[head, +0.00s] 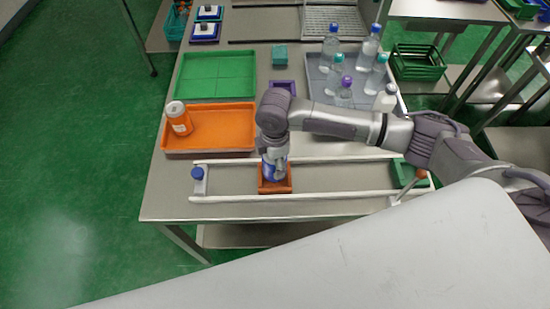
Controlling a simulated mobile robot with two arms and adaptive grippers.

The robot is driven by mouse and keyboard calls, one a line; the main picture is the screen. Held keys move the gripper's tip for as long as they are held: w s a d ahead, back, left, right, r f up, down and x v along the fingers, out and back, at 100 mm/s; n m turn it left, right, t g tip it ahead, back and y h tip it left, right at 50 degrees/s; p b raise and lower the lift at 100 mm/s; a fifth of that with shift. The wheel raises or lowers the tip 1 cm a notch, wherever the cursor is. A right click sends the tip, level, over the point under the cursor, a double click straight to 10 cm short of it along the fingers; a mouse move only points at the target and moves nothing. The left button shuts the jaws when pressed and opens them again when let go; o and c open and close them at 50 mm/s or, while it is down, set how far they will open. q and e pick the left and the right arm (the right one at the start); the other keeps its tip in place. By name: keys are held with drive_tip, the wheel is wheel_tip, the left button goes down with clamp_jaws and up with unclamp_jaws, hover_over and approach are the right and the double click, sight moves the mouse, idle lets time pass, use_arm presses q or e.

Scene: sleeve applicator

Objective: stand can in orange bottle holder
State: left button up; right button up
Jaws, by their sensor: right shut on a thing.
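The orange bottle holder (287,186) is a small square orange-brown box between the white rails at the front of the table. My right gripper (274,158) points down over it and is shut on the can (275,173), which looks blue with a pale part. The can is upright, and its lower end appears within the holder's outline. I cannot tell whether its base rests on the holder's floor. The gripper hides the can's top. My left gripper is not in view.
White rails (340,195) run along the front, with a blue-capped white thing (198,180) left and a green holder (405,172) right. Behind are an orange tray (225,130) with a white-capped orange bottle (179,118), a green tray (215,75), and a grey tray (318,82) of several bottles.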

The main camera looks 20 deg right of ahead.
drive_tip(key=shift+f+b, duration=0.55)
drive_tip(key=shift+f, duration=0.8)
drive_tip(key=o, duration=1.6)
drive_tip(key=shift+c, duration=0.2)
drive_tip(key=shift+o, duration=0.4)
wheel_tip(320, 180, up, 9)
drive_tip(key=p, duration=0.9)
drive_tip(key=shift+p, duration=0.3)
